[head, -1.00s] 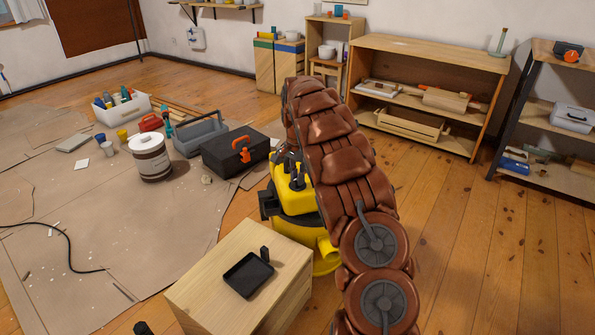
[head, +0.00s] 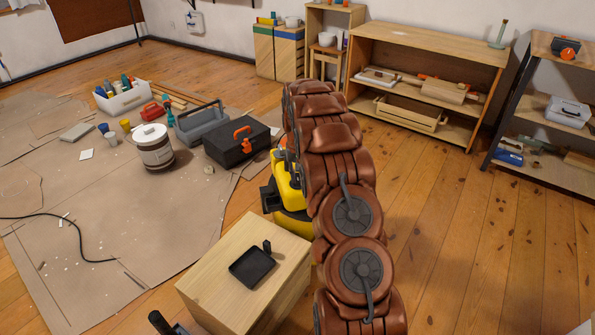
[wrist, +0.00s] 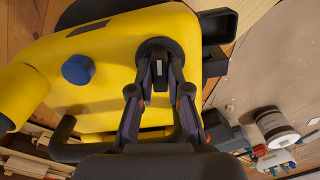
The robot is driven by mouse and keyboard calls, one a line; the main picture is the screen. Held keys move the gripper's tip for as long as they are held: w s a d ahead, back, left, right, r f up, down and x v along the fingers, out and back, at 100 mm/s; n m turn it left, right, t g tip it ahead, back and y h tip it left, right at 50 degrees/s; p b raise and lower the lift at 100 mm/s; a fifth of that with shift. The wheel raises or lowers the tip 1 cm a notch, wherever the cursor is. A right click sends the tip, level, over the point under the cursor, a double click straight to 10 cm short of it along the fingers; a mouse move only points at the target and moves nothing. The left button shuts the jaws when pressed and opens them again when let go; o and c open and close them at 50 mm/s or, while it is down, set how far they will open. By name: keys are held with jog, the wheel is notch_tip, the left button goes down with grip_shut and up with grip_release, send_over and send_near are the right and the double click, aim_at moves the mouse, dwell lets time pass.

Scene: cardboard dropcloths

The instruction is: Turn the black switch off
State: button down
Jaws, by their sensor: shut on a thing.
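The yellow vacuum machine (head: 292,223) stands on the floor behind the wooden box, partly hidden by my arm in the head view. Its yellow top (wrist: 110,42) fills much of the wrist view. The black switch (wrist: 158,50) is a round black knob with a raised grip and a small pale mark on that top. My gripper (wrist: 160,84) is over the switch, its two fingers closed on the raised grip from both sides. In the head view my gripper is hidden behind my arm.
A blue knob (wrist: 77,69) sits on the machine left of the switch. A wooden box (head: 225,282) with a black tray (head: 252,268) stands in front. A black toolbox (head: 236,143) and a white bucket (head: 153,150) lie beyond. The floor at right is clear.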

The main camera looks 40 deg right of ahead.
aim_at(297, 177)
jog(key=shift+n+p, duration=0.4)
jog(key=shift+n, duration=0.4)
jog(key=c, duration=1.1)
grip_release()
jog(key=shift+r, duration=0.1)
notch_tip(297, 177, up, 12)
jog(key=shift+f, duration=0.1)
jog(key=shift+a, duration=0.1)
